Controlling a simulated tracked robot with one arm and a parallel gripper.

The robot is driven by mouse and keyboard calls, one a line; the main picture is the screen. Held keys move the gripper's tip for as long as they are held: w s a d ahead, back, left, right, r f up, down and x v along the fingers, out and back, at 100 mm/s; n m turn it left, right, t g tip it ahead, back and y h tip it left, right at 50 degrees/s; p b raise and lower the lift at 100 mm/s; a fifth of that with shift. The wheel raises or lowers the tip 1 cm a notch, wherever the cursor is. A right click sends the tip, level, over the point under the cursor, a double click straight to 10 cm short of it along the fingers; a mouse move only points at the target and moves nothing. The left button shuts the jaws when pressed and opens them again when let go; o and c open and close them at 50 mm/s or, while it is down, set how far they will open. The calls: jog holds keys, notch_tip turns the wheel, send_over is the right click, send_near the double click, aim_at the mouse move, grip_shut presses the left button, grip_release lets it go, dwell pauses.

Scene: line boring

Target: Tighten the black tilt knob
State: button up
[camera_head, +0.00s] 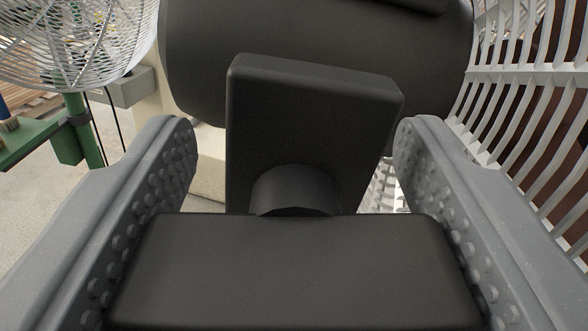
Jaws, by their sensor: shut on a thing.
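The black tilt knob (295,270) is a wide black block with rounded edges at the bottom centre. A short black round stem (295,190) joins it to an upright, slightly tilted black plate (310,120) behind it. My gripper (295,150) has one grey, studded finger on each side of the knob. It is shut on the knob, with the pads against its left and right ends. The fingertips reach past the knob to either side of the plate.
A large dark rounded housing (200,60) lies behind the plate. A white slatted grille (510,100) curves close along the right. At upper left are another caged fan (80,40) on a green post (85,130) and a green surface (30,140). Pale floor shows at left.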

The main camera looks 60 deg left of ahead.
jog(key=shift+m+p, duration=0.65)
jog(key=shift+m, duration=0.15)
jog(key=o, duration=1)
jog(key=shift+d, duration=0.1)
jog(key=shift+b+v, duration=1.75)
jog(key=shift+v, duration=5.05)
